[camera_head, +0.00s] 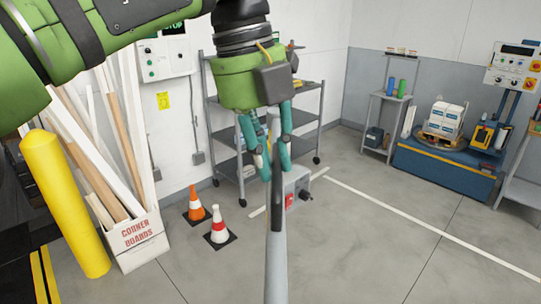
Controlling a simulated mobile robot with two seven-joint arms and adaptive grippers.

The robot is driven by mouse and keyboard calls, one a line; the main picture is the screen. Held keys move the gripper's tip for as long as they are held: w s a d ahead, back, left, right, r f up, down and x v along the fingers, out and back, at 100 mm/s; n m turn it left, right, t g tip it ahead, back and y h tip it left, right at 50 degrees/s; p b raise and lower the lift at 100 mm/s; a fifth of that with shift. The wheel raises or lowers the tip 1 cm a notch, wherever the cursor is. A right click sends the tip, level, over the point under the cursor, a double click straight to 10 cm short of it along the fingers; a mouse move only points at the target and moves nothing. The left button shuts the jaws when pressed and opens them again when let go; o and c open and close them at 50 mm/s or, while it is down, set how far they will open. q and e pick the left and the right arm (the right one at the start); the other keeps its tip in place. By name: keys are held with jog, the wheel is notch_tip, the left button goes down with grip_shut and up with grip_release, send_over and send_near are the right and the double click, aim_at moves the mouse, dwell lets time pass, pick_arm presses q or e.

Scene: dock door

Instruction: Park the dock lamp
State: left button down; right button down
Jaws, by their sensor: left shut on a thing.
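My left gripper (273,174) comes down from the top middle, with its teal fingers closed around a long grey bar with a dark strip (276,262). The bar looks like the dock lamp's arm. It runs from between the fingers toward me and out of the bottom edge. The fingers press on its far, narrow end. No lamp head can be made out, and the near end of the bar is out of view. My right gripper is not in view.
A yellow bollard (66,205) and a corner-boards box (138,246) stand at left. Two traffic cones (218,226) stand near a grey shelf rack (228,135). A grey box with a red switch (297,188) is behind the bar.

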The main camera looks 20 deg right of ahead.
pick_arm(q)
jog(key=shift+s+d, duration=0.2)
jog(key=shift+d, duration=0.1)
jog(key=shift+w+a, duration=0.1)
jog(key=shift+a, duration=0.05)
jog(key=c, duration=1.1)
grip_release()
